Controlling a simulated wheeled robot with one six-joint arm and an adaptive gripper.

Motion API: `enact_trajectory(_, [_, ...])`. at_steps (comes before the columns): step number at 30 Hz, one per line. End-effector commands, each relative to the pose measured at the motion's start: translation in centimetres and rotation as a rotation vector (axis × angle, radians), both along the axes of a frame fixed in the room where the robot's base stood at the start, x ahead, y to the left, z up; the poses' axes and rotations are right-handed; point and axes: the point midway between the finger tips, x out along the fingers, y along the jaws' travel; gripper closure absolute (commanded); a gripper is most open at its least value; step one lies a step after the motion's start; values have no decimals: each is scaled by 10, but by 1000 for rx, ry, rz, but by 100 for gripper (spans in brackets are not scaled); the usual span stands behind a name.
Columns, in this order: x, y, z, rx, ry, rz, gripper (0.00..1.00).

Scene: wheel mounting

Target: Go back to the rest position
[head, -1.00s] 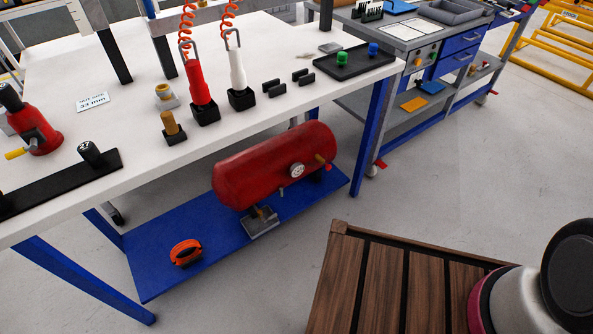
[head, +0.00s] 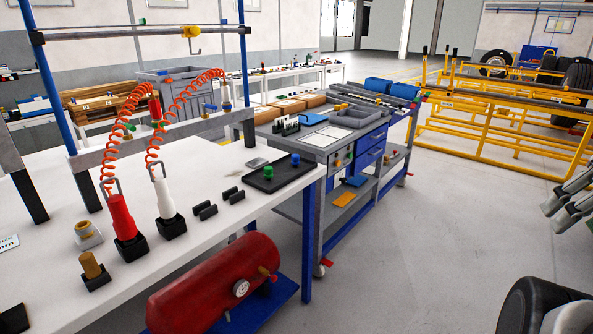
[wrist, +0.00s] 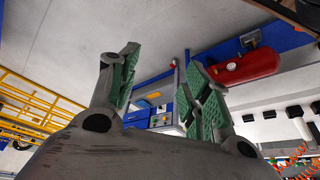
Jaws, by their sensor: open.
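My gripper (wrist: 162,90) shows in the wrist view with its two green-padded fingers spread wide apart and nothing between them. In the head view, part of my gripper (head: 572,205) shows at the right edge, above the open floor and well apart from the benches. The wrist view looks tilted, with the benches appearing at odd angles.
A white workbench (head: 70,190) on the left holds a red tool (head: 122,218), a white tool (head: 164,195) and a black tray (head: 268,180). A red tank (head: 215,285) sits below. A grey-blue cart (head: 345,160) and yellow rack (head: 480,130) stand behind. Grey floor (head: 430,250) is clear.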

Motion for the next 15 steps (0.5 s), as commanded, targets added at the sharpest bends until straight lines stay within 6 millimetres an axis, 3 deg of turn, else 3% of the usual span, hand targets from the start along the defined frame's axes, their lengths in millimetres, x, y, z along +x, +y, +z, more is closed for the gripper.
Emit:
enact_trajectory(9, [-1, -12, -1, 41, 10, -277, 52])
enact_trajectory(15, [16, 3, -1, 27, 8, -272, 52])
